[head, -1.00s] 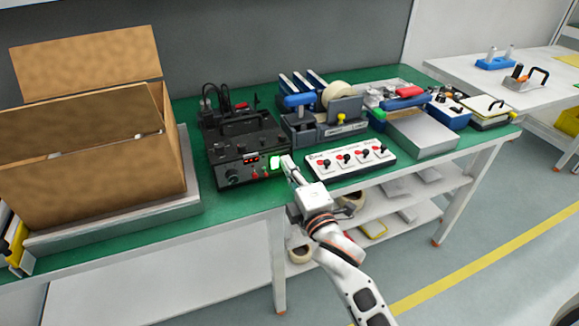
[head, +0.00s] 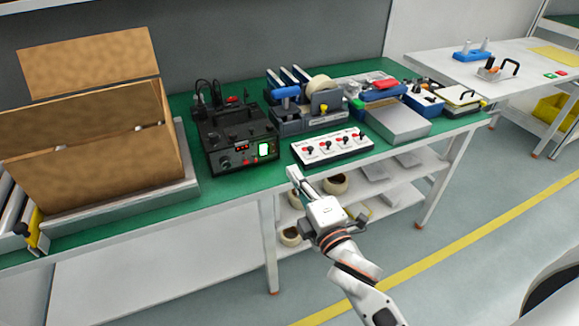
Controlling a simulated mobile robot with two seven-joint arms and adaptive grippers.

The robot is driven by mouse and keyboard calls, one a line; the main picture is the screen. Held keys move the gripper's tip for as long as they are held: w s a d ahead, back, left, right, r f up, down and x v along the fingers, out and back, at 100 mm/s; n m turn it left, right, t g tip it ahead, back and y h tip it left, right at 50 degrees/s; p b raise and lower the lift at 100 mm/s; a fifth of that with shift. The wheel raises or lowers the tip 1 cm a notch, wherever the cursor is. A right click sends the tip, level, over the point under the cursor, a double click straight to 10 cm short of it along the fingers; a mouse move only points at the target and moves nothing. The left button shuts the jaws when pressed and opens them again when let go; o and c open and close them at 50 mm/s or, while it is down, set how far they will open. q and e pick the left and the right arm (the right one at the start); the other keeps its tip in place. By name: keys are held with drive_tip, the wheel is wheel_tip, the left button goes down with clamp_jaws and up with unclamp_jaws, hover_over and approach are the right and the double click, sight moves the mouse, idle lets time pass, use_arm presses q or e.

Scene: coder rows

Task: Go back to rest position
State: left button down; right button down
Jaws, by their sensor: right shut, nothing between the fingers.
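My right gripper (head: 292,174) is shut and empty. It hangs in front of the green-topped bench (head: 226,187), by its front edge and apart from the things on it. Its arm comes in from the lower right. The black coder machine (head: 238,137) stands on the bench behind and left of the gripper, with a lit white-green panel (head: 265,149) and red digits on its front. My left gripper is out of view.
A white switch panel (head: 332,147) with several levers lies near the bench edge. An open cardboard box (head: 90,170) stands at left. A tape dispenser (head: 303,110) and a silver plate (head: 398,122) stand further along. The floor in front is clear.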

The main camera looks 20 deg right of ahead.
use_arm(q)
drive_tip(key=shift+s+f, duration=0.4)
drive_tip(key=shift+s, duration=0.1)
use_arm(e)
drive_tip(key=shift+s, duration=0.4)
